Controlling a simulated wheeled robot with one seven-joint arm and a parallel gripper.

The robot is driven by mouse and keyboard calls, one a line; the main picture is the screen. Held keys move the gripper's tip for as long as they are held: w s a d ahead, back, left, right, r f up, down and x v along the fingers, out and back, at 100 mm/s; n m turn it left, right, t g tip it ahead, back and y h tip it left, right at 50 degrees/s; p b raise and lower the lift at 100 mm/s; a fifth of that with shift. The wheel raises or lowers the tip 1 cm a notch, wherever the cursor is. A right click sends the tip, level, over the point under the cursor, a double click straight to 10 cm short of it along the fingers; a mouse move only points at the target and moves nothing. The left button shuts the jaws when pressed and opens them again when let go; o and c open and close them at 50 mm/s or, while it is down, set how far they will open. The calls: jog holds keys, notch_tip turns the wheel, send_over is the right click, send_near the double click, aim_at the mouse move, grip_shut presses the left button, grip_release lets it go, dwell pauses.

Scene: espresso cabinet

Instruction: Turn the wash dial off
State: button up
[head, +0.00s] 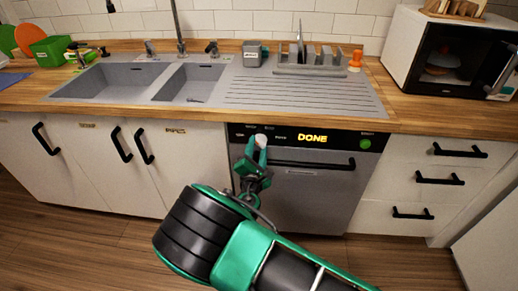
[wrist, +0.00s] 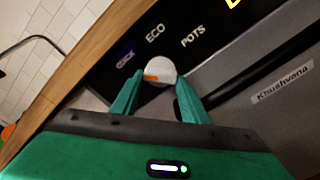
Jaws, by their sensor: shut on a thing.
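The wash dial (head: 261,141) is a small white knob at the left of the dishwasher's black control panel (head: 345,139). It also shows in the wrist view (wrist: 162,67), with an orange mark on its left side, towards the lower left. Labels QUICK, ECO and POTS stand around it; QUICK looks bluish and the others white. Any off label is hidden or unreadable. My green gripper (head: 257,154) reaches up to the dial from below. In the wrist view my gripper's two fingers (wrist: 157,92) are shut on the dial, one at each side.
The panel display (head: 312,139) reads DONE in yellow, with a round green button (head: 365,144) to its right. A black dishwasher handle (head: 312,164) runs below. The wooden counter edge (head: 200,115) overhangs just above the dial. White drawers (head: 440,177) stand to the right.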

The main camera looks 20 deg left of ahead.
jog(key=n, duration=0.6)
jog(key=shift+s+d+f+n, duration=0.1)
jog(key=shift+f+n, duration=0.2)
jog(key=shift+f, duration=0.1)
dwell(0.3)
jog(key=o, duration=1.1)
jog(key=shift+c, duration=0.2)
jog(key=shift+d+r, duration=0.1)
jog(key=v, duration=1)
jog(key=shift+s, duration=0.3)
